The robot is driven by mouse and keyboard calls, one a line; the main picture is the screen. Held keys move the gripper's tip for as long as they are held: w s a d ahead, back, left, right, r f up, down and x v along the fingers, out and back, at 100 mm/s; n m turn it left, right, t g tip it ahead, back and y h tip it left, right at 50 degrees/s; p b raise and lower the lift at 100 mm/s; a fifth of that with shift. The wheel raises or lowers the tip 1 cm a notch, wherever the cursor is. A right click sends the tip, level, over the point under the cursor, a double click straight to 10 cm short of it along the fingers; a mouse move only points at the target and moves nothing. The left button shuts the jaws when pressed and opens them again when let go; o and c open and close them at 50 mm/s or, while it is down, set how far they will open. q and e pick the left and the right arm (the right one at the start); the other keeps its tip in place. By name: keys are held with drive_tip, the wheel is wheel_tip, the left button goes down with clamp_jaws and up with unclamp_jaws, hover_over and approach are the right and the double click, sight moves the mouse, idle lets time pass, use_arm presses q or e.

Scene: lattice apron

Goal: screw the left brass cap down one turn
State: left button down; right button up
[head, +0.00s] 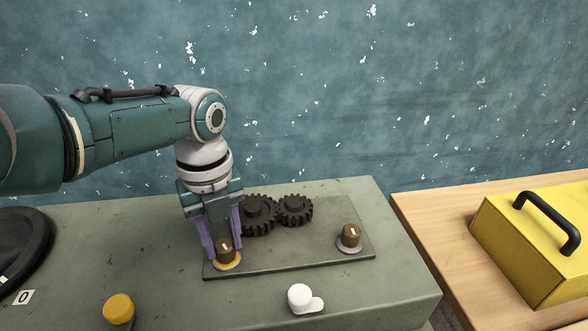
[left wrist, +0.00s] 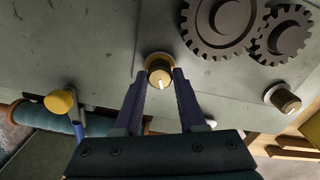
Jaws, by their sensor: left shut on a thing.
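The left brass cap (head: 225,248) is a short brown-brass cylinder with a white mark on top, on a yellow-orange ring at the front left of a grey plate (head: 300,257). It also shows in the left wrist view (left wrist: 159,74). My left gripper (head: 222,249) points down over it, its purple fingers on either side, shut on the cap. A second brass cap (head: 350,235), also with a white mark, stands on a pale ring at the plate's right; it is at the right of the left wrist view (left wrist: 283,98). My right gripper is not in view.
Two meshed dark gears (head: 258,214) lie on the plate just behind the gripper. A yellow knob (head: 118,308) and a white knob (head: 300,297) stand near the bench's front. A yellow case (head: 535,240) with a black handle sits on the wooden table (head: 435,222) at right.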

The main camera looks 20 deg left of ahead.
sight(223, 244)
use_arm(q)
drive_tip(key=m+b, duration=0.1)
drive_tip(key=m, duration=0.4)
drive_tip(key=shift+m, duration=0.4)
idle(0.4)
drive_tip(key=shift+c, duration=2.4)
unclamp_jaws()
wheel_tip(223, 244, up, 10)
drive_tip(key=p, duration=0.3)
